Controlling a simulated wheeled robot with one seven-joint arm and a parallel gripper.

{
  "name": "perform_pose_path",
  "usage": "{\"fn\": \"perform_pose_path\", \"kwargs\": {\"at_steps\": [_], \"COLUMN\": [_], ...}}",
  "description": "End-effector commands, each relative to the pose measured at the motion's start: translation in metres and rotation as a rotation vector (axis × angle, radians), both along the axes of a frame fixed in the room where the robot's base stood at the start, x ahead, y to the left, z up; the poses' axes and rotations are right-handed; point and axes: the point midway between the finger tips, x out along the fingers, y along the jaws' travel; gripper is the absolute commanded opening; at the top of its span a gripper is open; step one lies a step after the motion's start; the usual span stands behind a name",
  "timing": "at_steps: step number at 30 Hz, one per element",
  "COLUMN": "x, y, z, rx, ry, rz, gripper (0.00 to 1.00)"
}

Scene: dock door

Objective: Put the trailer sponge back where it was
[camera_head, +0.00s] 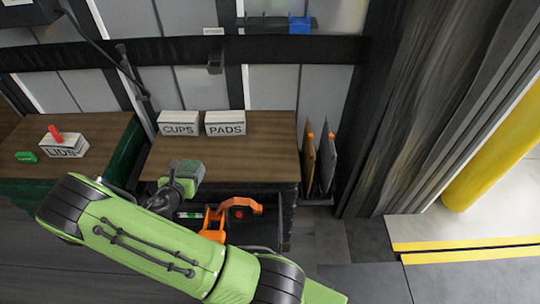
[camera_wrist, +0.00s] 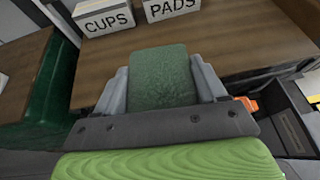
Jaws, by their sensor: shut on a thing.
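A dark green sponge (camera_head: 188,168) is in the jaws of my gripper (camera_head: 178,184), above the front edge of the wooden counter (camera_head: 240,160). In the wrist view the sponge (camera_wrist: 160,70) sits between the two grey fingers of my gripper (camera_wrist: 160,88), which are shut on it. The sponge appears clear of the counter top, though its exact height is hard to tell. My arm hides part of what lies below and in front of the counter.
White CUPS (camera_head: 178,124) and PADS (camera_head: 225,123) boxes stand at the counter's back. Below is an open drawer with an orange tool (camera_head: 214,220). A LIDS box (camera_head: 62,147) and a green item (camera_head: 26,157) are on the left bench. Boards (camera_head: 326,160) stand right. The middle counter top is clear.

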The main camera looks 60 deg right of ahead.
Motion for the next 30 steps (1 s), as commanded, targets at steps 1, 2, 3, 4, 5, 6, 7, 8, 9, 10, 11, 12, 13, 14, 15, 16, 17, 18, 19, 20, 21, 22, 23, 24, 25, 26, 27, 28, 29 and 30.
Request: {"fn": "perform_pose_path", "kwargs": {"at_steps": [1,2,3,4,5,6,7,8,9,10,11,12,13,14,15,16,17,18,19,20,21,22,23,24,25,26,27,28,29,30], "x": [-0.009,-0.014,-0.022,-0.029,-0.037,-0.048,-0.056,-0.066,-0.079,-0.090,-0.100,-0.114,-0.124,-0.133,-0.144,-0.150,-0.156,-0.162,-0.165,-0.167,-0.169,-0.170,-0.171,-0.171,-0.170,-0.170,-0.170,-0.170,-0.170,-0.170], "y": [-0.029,-0.044,-0.065,-0.081,-0.096,-0.117,-0.131,-0.146,-0.165,-0.178,-0.191,-0.205,-0.216,-0.224,-0.234,-0.240,-0.245,-0.250,-0.253,-0.255,-0.256,-0.256,-0.256,-0.256,-0.256,-0.256,-0.256,-0.256,-0.256,-0.256], "z": [0.000,-0.002,-0.003,-0.004,-0.005,-0.006,-0.006,-0.007,-0.007,-0.007,-0.007,-0.008,-0.008,-0.007,-0.007,-0.007,-0.007,-0.007,-0.007,-0.009,-0.015,-0.021,-0.030,-0.041,-0.048,-0.055,-0.062,-0.067,-0.070,-0.074], "rx": [0.001,0.002,0.002,0.003,0.005,0.004,0.004,0.002,0.001,-0.001,-0.003,-0.004,-0.008,-0.010,-0.014,-0.016,-0.018,-0.021,-0.021,-0.022,-0.022,-0.022,-0.021,-0.020,-0.021,-0.020,-0.021,-0.021,-0.022,-0.023], "ry": [0.000,0.001,0.002,0.001,0.001,0.001,-0.001,0.001,-0.001,-0.003,-0.003,-0.005,-0.004,-0.005,-0.005,-0.006,-0.008,-0.007,-0.008,-0.007,-0.006,-0.004,-0.005,-0.004,-0.004,-0.003,-0.006,-0.005,-0.006,-0.007], "rz": [-0.039,-0.057,-0.081,-0.098,-0.116,-0.139,-0.155,-0.173,-0.195,-0.211,-0.226,-0.245,-0.257,-0.269,-0.281,-0.289,-0.295,-0.300,-0.305,-0.306,-0.307,-0.308,-0.308,-0.308,-0.308,-0.308,-0.309,-0.309,-0.309,-0.309], "gripper": [0.43,0.43,0.43,0.43,0.43,0.43,0.43,0.43,0.43,0.43,0.43,0.43,0.43,0.43,0.43,0.43,0.43,0.43,0.43,0.43,0.43,0.43,0.43,0.43,0.43,0.43,0.43,0.43,0.43,0.43]}}
